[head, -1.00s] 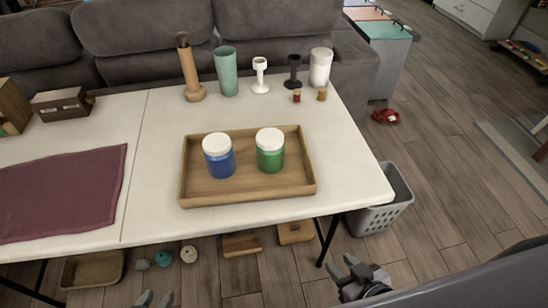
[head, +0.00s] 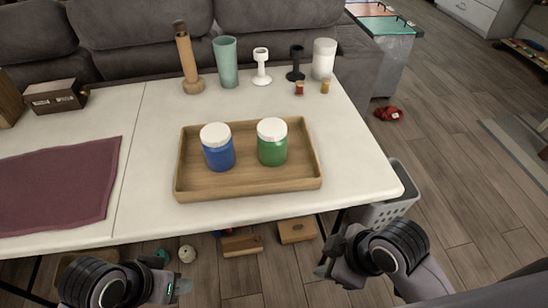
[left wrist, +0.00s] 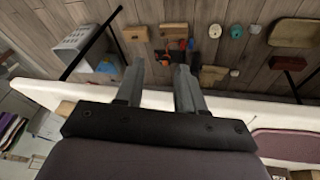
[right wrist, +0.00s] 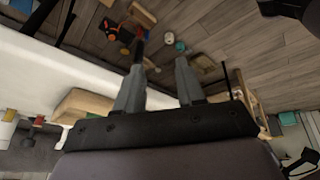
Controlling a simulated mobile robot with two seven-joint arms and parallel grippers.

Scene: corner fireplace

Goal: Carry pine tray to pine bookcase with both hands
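The pine tray (head: 250,185) lies flat on the white table near its front edge. A blue jar (head: 219,153) and a green jar (head: 272,149), both with white lids, stand upright in it. My left gripper (head: 180,287) is low in front of the table, below and left of the tray's front corner. My right gripper (head: 325,258) is in front of the table, below the tray's right end. Neither touches the tray. The fingers are apart and empty in the left wrist view (left wrist: 158,75) and the right wrist view (right wrist: 158,65). I cannot make out the pine bookcase for certain.
Behind the tray stand a wooden cylinder (head: 188,65), a green tumbler (head: 226,63), small goblets and a white cup (head: 323,60). A purple mat (head: 60,185) lies at left. A grey basket (head: 390,208) stands at the table's right end. Wooden blocks lie under the table.

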